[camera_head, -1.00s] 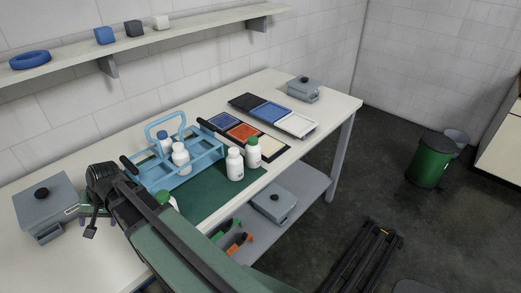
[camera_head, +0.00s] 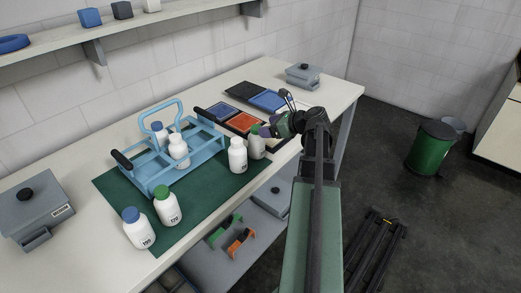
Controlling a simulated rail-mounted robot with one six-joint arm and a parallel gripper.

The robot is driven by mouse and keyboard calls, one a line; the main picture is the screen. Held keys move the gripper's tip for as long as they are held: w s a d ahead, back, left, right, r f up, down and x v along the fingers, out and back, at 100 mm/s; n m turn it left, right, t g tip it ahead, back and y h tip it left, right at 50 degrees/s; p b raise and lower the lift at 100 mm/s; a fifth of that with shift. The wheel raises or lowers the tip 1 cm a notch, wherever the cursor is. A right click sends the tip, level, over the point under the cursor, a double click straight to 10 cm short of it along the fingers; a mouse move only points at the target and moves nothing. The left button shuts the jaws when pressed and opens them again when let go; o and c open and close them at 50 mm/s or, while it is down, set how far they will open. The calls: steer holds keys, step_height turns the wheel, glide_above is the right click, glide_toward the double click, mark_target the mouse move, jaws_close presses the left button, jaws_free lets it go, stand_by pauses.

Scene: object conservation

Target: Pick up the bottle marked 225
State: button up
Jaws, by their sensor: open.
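Several white bottles stand around a blue carrier (camera_head: 160,178) on the workbench. A green-capped bottle (camera_head: 257,147) and a white-capped bottle (camera_head: 238,158) stand side by side at the mat's right end. A blue-capped bottle (camera_head: 139,231) and another green-capped bottle (camera_head: 167,208) stand at the front left. A blue-capped bottle (camera_head: 160,134) and a white-capped bottle (camera_head: 179,151) are in the carrier. I cannot make out 225 on any label. My gripper (camera_head: 268,131) is open, close beside the right-hand green-capped bottle; whether it touches it is unclear.
A green mat (camera_head: 115,191) lies under the carrier. Coloured trays (camera_head: 242,122) lie behind my gripper. Grey lidded boxes stand at the bench's left (camera_head: 38,211) and far right (camera_head: 303,77). A shelf (camera_head: 120,37) runs along the wall. Green and orange items (camera_head: 240,243) lie below.

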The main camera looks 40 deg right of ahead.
mark_target(252, 129)
steer(key=x, duration=0.2)
steer(key=shift+w+a+f, duration=0.1)
steer(key=shift+w+f, duration=0.1)
steer(key=shift+w, duration=0.1)
steer(key=b+x, duration=0.2)
steer(key=x, duration=0.3)
steer(key=shift+b, duration=0.4)
jaws_close()
